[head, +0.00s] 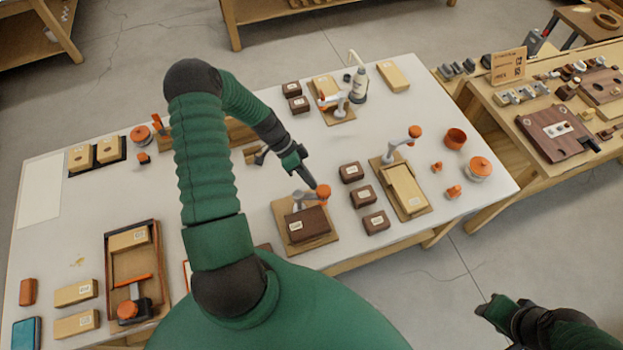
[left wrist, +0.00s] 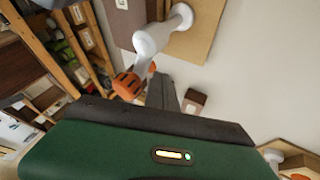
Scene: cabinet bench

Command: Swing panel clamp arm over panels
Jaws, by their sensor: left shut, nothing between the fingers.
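A clamp fixture on a wooden board (head: 328,238) stands at the table's front middle, with dark brown panels (head: 308,226) on it. Its grey clamp arm (head: 304,197) points right along the panels' far edge, and its orange knob (head: 323,191) appears beyond the panels, not over them. My left gripper (head: 309,181) is shut and empty beside the knob. In the left wrist view the white clamp arm (left wrist: 154,38) and orange knob (left wrist: 127,86) lie beside the dark fingers (left wrist: 162,92); contact is unclear. My right gripper (head: 482,306) is low at right, its jaws unclear.
A second clamp fixture (head: 424,207) with a light panel stands to the right, and a third (head: 345,116) stands at the back. Brown blocks (head: 363,197) sit between the two front fixtures. An orange-lidded jar (head: 480,170) stands near the right edge.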

